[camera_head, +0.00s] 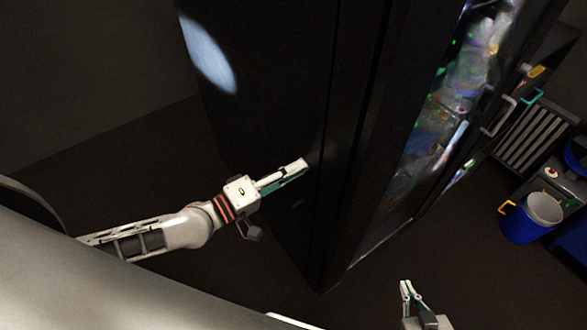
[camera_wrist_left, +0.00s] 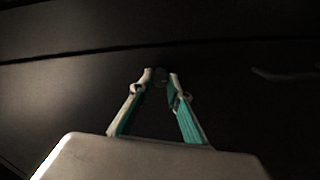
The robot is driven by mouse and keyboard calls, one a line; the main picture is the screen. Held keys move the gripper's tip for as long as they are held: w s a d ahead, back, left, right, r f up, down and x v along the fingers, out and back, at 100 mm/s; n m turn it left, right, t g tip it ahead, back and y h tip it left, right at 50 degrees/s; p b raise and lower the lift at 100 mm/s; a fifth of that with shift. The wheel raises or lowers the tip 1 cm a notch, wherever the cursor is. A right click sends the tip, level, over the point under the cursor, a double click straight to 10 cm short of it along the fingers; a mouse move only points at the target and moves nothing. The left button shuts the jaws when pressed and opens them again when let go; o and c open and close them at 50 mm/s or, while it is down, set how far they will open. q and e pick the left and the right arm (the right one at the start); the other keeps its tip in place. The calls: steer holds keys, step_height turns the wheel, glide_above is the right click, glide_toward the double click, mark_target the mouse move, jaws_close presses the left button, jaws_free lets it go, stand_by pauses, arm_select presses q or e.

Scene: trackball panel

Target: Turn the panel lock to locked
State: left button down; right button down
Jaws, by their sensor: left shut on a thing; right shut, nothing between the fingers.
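The panel lock is a small dark knob (camera_wrist_left: 160,77) on the dark cabinet side (camera_wrist_left: 60,95), seen between my left fingertips in the left wrist view; its turn position is too dark to tell. My left gripper (camera_head: 305,163) reaches the black cabinet (camera_head: 290,110) from the left. It also shows in the left wrist view (camera_wrist_left: 160,80), shut on the knob. In the head view the knob is hidden by the fingertips. My right gripper (camera_head: 408,286) is shut and empty at the bottom, right of the cabinet and apart from it.
The cabinet's front has a glass door with lit equipment (camera_head: 455,100) and a handle (camera_head: 498,117). At the right are a slatted rack (camera_head: 530,140) and a blue bucket (camera_head: 531,217) with an orange handle. The floor (camera_head: 130,170) left of the cabinet is clear.

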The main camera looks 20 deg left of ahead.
mark_target(307, 152)
arm_select(q)
steer(key=shift+w+n, duration=0.1)
steer(key=shift+n, duration=0.2)
steer(key=c, duration=1.9)
jaws_free()
steer(key=shift+o, duration=0.4)
steer(key=shift+w+d+r, duration=0.1)
steer(key=shift+d+r, duration=0.05)
steer(key=shift+r, duration=1)
steer(key=shift+w+d+r, duration=0.1)
steer(key=shift+d+r, duration=0.05)
steer(key=shift+r, duration=1)
steer(key=o, duration=0.5)
steer(key=shift+a+r, duration=0.3)
steer(key=shift+r, duration=0.5)
steer(key=shift+c, duration=0.2)
steer(key=r, duration=0.3)
steer(key=shift+s, duration=0.25)
steer(key=c, duration=0.5)
steer(key=shift+r, duration=0.5)
steer(key=shift+c, duration=0.2)
